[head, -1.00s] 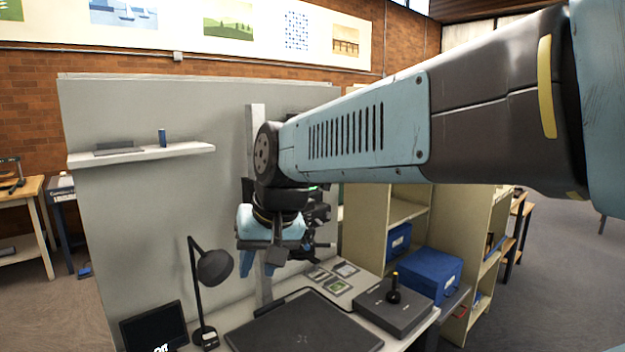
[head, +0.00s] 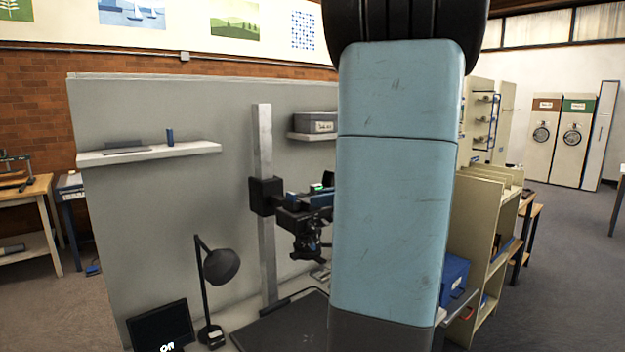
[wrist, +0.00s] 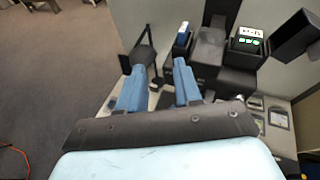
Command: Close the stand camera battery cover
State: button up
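The stand camera (head: 300,222) is a dark assembly mounted on a grey upright column, partly hidden behind my arm in the head view. In the wrist view, the dark camera assembly (wrist: 208,48) lies just beyond my fingers, with a small blue block (wrist: 183,34) at its left and a lit green display at its right. I cannot clearly tell which part is the battery cover or how far open it is. My gripper (wrist: 158,78) shows two blue fingers spread apart with nothing between them.
A desk lamp (head: 220,266) stands left of the column, with a small screen (head: 160,326) in front. A dark flat board (head: 285,328) lies on the table. A wall shelf (head: 150,153) holds small items. A beige shelving unit (head: 492,235) stands at the right.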

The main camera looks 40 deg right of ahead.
jog(key=s+d+m+t+h, duration=0.25)
jog(key=d+m, duration=0.25)
jog(key=d, duration=0.4)
jog(key=s+d+m+t+h, duration=0.1)
jog(key=d+m+t+h, duration=0.25)
jog(key=d, duration=0.45)
jog(key=w+a+g+y, duration=0.1)
jog(key=w, duration=1.2)
jog(key=shift+w+r, duration=0.2)
jog(key=shift+a+m, duration=0.1)
jog(key=shift+m, duration=0.15)
grip_shut()
